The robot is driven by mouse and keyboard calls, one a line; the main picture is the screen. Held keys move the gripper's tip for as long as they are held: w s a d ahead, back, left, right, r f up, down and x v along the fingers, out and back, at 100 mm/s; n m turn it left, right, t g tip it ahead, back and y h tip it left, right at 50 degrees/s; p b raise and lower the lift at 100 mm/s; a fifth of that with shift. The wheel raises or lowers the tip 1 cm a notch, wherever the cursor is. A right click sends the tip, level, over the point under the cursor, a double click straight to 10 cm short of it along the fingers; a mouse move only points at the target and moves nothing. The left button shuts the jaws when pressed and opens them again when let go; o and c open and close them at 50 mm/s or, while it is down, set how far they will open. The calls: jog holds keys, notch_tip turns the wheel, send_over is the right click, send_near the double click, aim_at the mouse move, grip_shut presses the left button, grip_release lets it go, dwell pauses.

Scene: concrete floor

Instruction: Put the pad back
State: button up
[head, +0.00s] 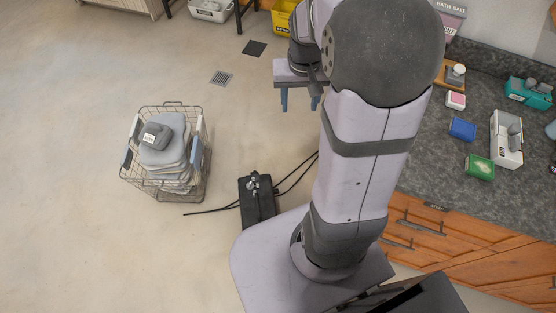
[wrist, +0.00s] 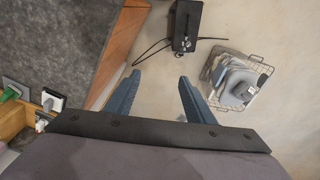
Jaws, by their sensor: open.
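A wire basket (head: 180,190) stands on the floor left of my base. It holds a stack of folded grey pads or cloths (head: 162,152), with a dark grey rounded item (head: 154,136) bearing a white label on top. The same basket (wrist: 262,68) and dark item (wrist: 243,90) show in the wrist view. I cannot tell which of these is the pad. My gripper (head: 300,101) is open and empty, high above the floor, right of the basket; in the wrist view its blue fingers (wrist: 159,78) are apart with bare floor between them.
A black box (head: 258,200) with cables lies on the floor between basket and base. A dark stone counter (head: 435,150) on the right carries a blue block (head: 462,129), a green block (head: 479,167) and a white tray (head: 497,140). Floor left of the basket is clear.

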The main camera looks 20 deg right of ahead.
jog(key=s+a+f+n+g, duration=0.1)
jog(key=s+a+f+n, duration=0.2)
jog(key=s+a, duration=0.8)
jog(key=shift+s+a+f+n+y, duration=0.2)
jog(key=shift+s+n+y, duration=0.1)
jog(key=shift+s+n, duration=0.35)
